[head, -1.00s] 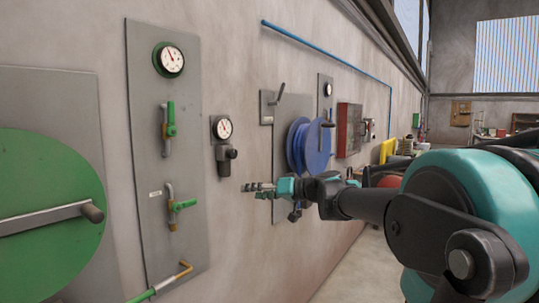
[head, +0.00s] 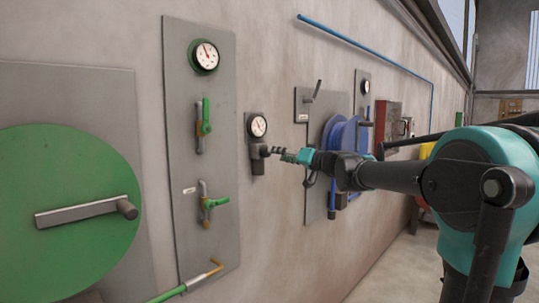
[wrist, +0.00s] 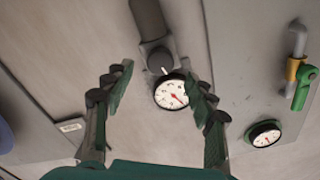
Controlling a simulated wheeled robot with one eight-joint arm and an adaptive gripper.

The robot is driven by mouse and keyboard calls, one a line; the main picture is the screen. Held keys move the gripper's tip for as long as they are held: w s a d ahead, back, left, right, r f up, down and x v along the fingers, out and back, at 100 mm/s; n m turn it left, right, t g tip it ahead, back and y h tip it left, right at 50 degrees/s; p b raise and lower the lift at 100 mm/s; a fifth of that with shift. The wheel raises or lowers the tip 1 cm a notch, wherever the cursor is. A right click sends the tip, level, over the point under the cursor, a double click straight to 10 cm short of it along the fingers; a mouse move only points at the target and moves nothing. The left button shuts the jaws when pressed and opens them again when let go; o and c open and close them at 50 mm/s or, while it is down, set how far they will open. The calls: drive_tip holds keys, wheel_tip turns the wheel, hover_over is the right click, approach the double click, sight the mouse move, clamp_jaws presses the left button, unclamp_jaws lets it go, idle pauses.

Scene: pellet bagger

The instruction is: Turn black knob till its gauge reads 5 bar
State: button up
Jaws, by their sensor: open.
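The black knob (head: 264,150) sits on a dark regulator on the wall, just below a small white gauge (head: 258,126). In the wrist view the picture is turned over, so the knob (wrist: 159,58) appears above the gauge (wrist: 172,92). The gauge's red needle points to the lower right there; its numbers are too small to read. My gripper (head: 277,151) is open, its fingertips close to the knob in the head view. In the wrist view my gripper's fingers (wrist: 159,70) stand on either side of the knob and gauge; contact cannot be told.
A grey panel (head: 225,150) left of the regulator carries another gauge (head: 204,55) and green-handled valves (head: 204,116). A blue reel (head: 341,140) is on the right. A green disc with a crank (head: 65,180) is at far left. Bare wall surrounds the regulator.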

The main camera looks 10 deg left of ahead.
sight(265, 152)
drive_tip(key=x, duration=0.5)
drive_tip(key=shift+w+a, duration=0.2)
drive_tip(key=shift+a, duration=0.1)
drive_tip(key=c, duration=1.2)
drive_tip(key=shift+o, duration=0.2)
drive_tip(key=shift+m, duration=2.8)
drive_tip(key=o, duration=1.2)
drive_tip(key=shift+c, duration=0.2)
